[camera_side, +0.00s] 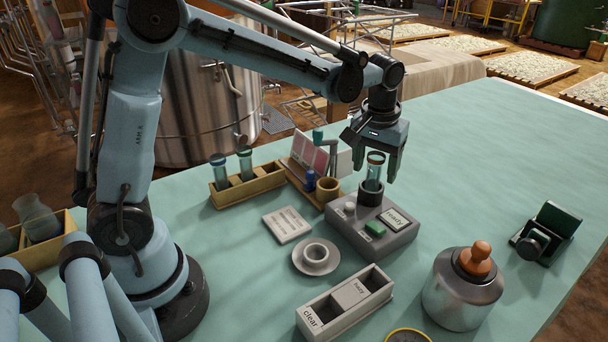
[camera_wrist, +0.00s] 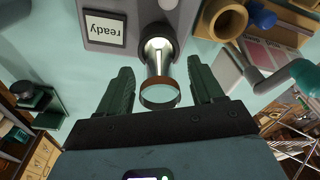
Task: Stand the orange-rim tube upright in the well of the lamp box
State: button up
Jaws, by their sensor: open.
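The orange-rim tube (camera_side: 374,172) stands upright in the black well (camera_side: 370,193) of the grey lamp box (camera_side: 345,239). It is clear glass, with its orange-brown rim at the top. In the wrist view the tube (camera_wrist: 159,92) shows its rim toward me and its lower end in the dark well. My gripper (camera_side: 377,170) is open above the lamp box, its fingers on either side of the tube's upper part. In the wrist view my gripper (camera_wrist: 161,90) shows gaps between both fingers and the tube. The box has a "ready" label (camera_side: 396,219) and a green button (camera_side: 374,229).
A wooden rack (camera_side: 246,187) holds two tubes at the left. The table's right part is mostly free.

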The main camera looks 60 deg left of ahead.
jog(key=r, duration=0.4)
jog(key=s+r, duration=0.1)
jog(key=r, duration=0.6)
jog(key=shift+s+d+r, duration=0.15)
jog(key=shift+d+r, duration=0.15)
jog(key=shift+r, duration=0.1)
notch_tip(320, 180, up, 6)
jog(key=shift+s, duration=0.15)
jog(key=s+a+f+m+t, duration=0.2)
jog(key=s+f+m+t, duration=0.2)
jog(key=s+f, duration=1)
jog(key=shift+a+f+t+h, duration=0.2)
jog(key=shift+a+t+h, duration=0.1)
jog(key=shift+t, duration=0.7)
jog(key=shift+c, duration=0.4)
